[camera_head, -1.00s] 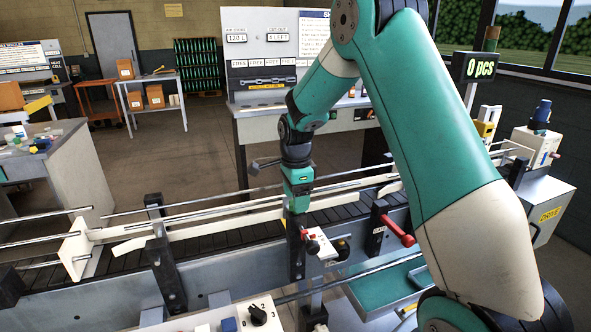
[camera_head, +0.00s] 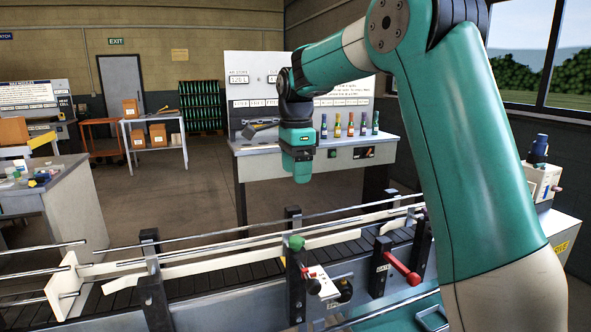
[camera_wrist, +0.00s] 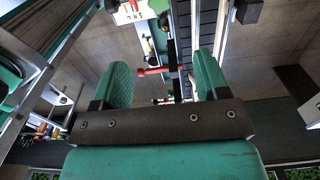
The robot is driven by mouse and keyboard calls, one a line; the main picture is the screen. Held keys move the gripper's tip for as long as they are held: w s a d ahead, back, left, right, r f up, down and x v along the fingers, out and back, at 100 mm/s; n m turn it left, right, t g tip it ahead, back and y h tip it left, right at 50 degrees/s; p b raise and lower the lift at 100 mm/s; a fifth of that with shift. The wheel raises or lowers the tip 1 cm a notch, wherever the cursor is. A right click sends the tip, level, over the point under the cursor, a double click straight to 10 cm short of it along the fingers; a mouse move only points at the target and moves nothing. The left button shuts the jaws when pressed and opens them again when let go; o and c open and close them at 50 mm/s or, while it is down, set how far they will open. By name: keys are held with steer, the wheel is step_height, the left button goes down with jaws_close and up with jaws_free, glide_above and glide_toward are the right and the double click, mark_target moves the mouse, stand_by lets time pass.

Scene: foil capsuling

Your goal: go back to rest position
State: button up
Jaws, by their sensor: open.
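My gripper (camera_head: 301,172) hangs at the end of my green and white arm, raised above the conveyor (camera_head: 215,280) and in front of the back bench in the head view. In the wrist view my gripper (camera_wrist: 160,88) shows two green fingers set well apart, with nothing between them. The conveyor belt and its rails run below, beyond the fingertips. A post with a green knob (camera_head: 296,242) and a white plate with a red part (camera_head: 322,282) stand at the conveyor's near side, apart from my gripper.
A red handle (camera_head: 405,270) juts from the conveyor's near side. The back bench (camera_head: 330,140) carries several small bottles. A grey table (camera_head: 50,190) with small items stands at left. Open floor (camera_head: 170,200) lies between table and bench.

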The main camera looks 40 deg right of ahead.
stand_by(0.4)
steer(key=s+a+f+n+y, duration=0.2)
steer(key=s+a+n, duration=1)
steer(key=a+n, duration=0.35)
steer(key=s+a+f+n+y, duration=0.1)
steer(key=s+a+n, duration=0.3)
steer(key=s+n, duration=0.2)
steer(key=s+a+f+n+y, duration=0.1)
steer(key=s+a+n, duration=0.4)
steer(key=s, duration=0.5)
steer(key=shift+f+n, duration=0.7)
steer(key=shift+n, duration=0.25)
steer(key=shift+s, duration=0.1)
